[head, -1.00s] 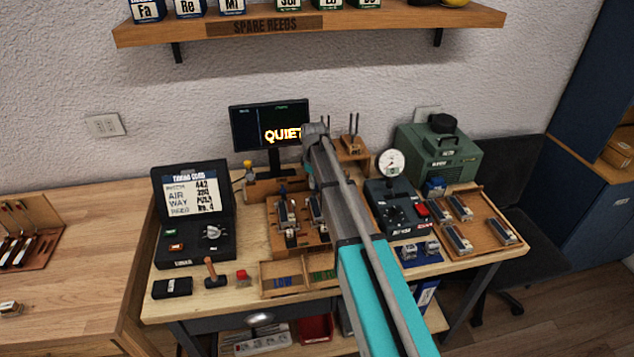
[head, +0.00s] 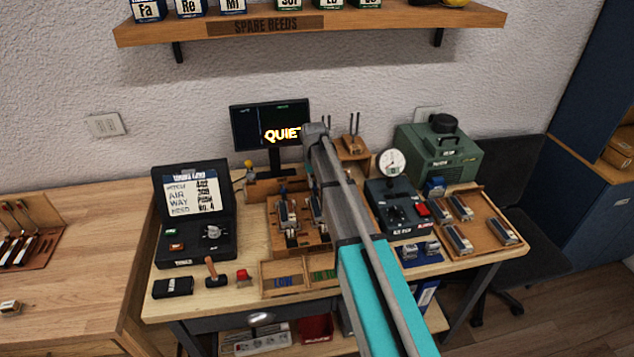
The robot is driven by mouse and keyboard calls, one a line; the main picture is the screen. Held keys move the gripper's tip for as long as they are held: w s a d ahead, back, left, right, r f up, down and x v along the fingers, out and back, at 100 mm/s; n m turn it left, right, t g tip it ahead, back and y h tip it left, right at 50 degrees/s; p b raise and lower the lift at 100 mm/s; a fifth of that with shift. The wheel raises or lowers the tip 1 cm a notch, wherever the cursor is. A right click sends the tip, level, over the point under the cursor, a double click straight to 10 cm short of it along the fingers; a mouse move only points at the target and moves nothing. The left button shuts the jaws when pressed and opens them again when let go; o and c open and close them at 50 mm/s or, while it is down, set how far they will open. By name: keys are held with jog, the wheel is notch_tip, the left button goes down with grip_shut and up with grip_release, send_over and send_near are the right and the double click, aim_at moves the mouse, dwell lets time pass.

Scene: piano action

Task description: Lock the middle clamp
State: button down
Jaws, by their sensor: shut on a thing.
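A wooden clamp fixture (head: 286,241) stands at the middle of the workbench, with metal-topped blocks and small clamps on it. One block with its metal parts (head: 287,212) shows on the left of the fixture. The part to its right, about where the middle clamp is, is largely covered by my arm. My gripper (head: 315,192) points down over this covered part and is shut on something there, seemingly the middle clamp. Its fingertips are mostly hidden, and I cannot see the clamp lever's position.
A gauge device (head: 398,207) stands close to the right of the fixture. A monitor (head: 270,125) is behind it, a black case (head: 193,235) to the left. A divided wooden tray (head: 290,292) lies in front. A shelf (head: 310,27) hangs above.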

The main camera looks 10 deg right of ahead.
jog(key=shift+s+f, duration=0.1)
jog(key=shift+s, duration=0.05)
dwell(0.3)
jog(key=shift+c, duration=2.2)
grip_release()
jog(key=shift+w+f, duration=0.1)
jog(key=shift+w, duration=0.1)
jog(key=shift+s, duration=0.1)
